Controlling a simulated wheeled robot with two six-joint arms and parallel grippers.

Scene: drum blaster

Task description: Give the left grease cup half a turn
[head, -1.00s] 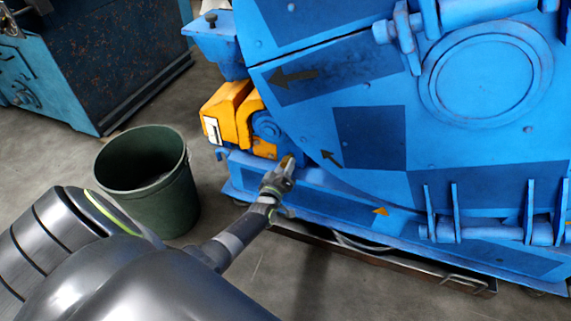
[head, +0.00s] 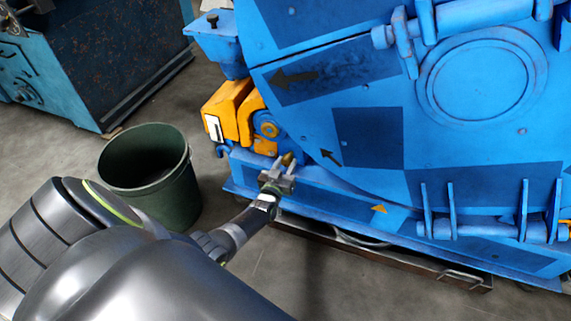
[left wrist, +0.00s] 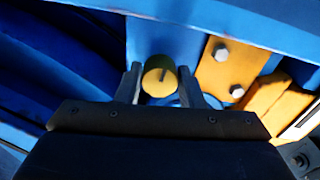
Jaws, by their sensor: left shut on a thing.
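The left grease cup (left wrist: 159,77) is a small round yellow-brass cap with a dark mark on its face. It sits between the two fingers of my left gripper (left wrist: 160,88) in the left wrist view, and the gripper is shut on it. In the head view the cup (head: 287,158) is a small yellow spot at the gripper's tip, partly hidden by the fingers. My left gripper (head: 279,174) reaches low beside the blue drum machine (head: 370,135). My right gripper is not in view.
Yellow guard blocks (head: 234,110) stand just above and left of the gripper; a yellow bolted plate (left wrist: 222,68) shows close by in the wrist view. A blue base ledge (head: 335,200) lies below. A green bin (head: 178,195) stands on the floor at left.

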